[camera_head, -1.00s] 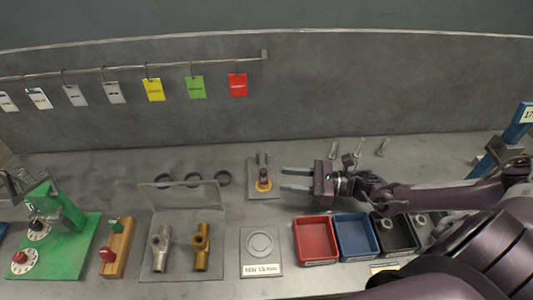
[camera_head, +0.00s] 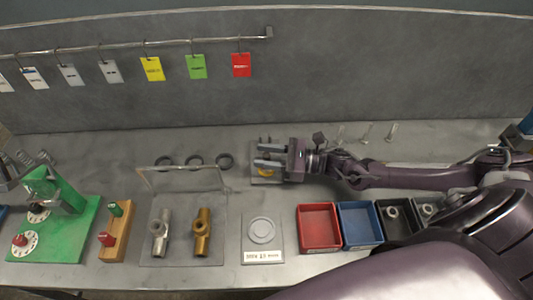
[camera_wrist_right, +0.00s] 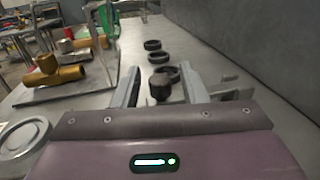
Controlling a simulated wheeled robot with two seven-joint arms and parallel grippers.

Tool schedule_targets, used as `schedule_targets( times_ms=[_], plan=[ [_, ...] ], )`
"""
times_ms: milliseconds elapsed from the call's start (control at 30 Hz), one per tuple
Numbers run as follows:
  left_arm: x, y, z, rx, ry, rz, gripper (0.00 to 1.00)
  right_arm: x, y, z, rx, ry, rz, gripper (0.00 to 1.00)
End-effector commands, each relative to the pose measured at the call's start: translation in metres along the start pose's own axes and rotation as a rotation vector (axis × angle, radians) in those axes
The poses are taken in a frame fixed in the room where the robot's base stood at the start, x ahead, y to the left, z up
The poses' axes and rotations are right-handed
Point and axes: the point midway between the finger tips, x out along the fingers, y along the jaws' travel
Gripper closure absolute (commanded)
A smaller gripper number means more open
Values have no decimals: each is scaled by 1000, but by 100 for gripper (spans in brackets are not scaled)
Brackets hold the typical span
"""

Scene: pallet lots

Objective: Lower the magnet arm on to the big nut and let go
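I see a gap on each side of the knob, so the gripper looks open. I cannot tell the big nut apart beneath the gripper. My left gripper is not in view.
Red (camera_head: 319,228), blue (camera_head: 360,224) and black (camera_head: 397,228) bins stand in front of my right arm. A round-marked plate (camera_head: 262,231) lies nearer. The grey wall rises behind.

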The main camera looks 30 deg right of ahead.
Motion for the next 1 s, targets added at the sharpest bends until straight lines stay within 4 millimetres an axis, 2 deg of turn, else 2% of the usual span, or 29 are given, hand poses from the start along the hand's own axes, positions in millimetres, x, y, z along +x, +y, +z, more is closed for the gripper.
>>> schedule_targets(
  times_ms=[200, 500, 1000],
  plan=[
    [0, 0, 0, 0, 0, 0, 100, 0, 0, 0, 0, 1, 0, 62],
    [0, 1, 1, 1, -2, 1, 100, 0, 0, 0, 0, 0, 0, 100],
    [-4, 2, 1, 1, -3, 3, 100, 0, -2, 7, 62, 13, 0, 100]
  ],
)
